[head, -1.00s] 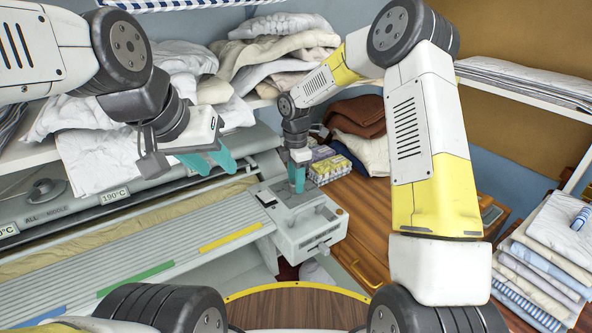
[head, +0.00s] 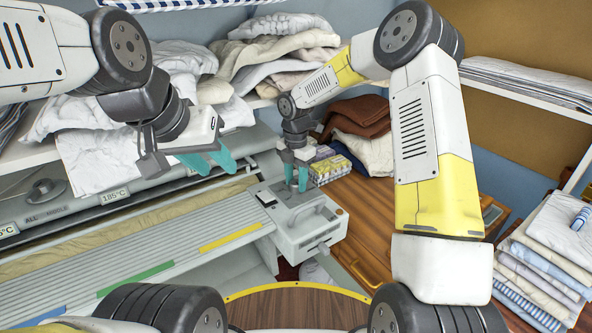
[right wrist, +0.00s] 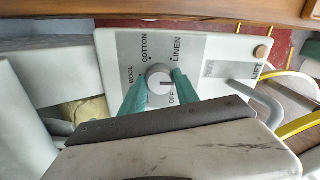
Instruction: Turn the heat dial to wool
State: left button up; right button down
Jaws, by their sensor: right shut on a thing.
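My right gripper (right wrist: 160,88) is shut on the dial, one teal finger on each side. In the head view my right gripper (head: 297,188) reaches down to the control box (head: 310,232), and the dial itself is hidden. My left gripper (head: 208,162) is open and empty above the ironer.
A readout on the ironer (head: 115,197) shows 185°C. A handle (head: 307,212) tops the control box. A patterned box (head: 330,168) stands close behind my right gripper. Piled linen (head: 270,50) fills the shelf; folded cloths (head: 550,250) lie at right.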

aim_at(296, 182)
jog(key=shift+w, duration=0.1)
jog(key=c, duration=0.9)
grip_release()
jog(key=shift+r, duration=0.15)
notch_tip(296, 182, up, 8)
jog(key=shift+f, duration=0.2)
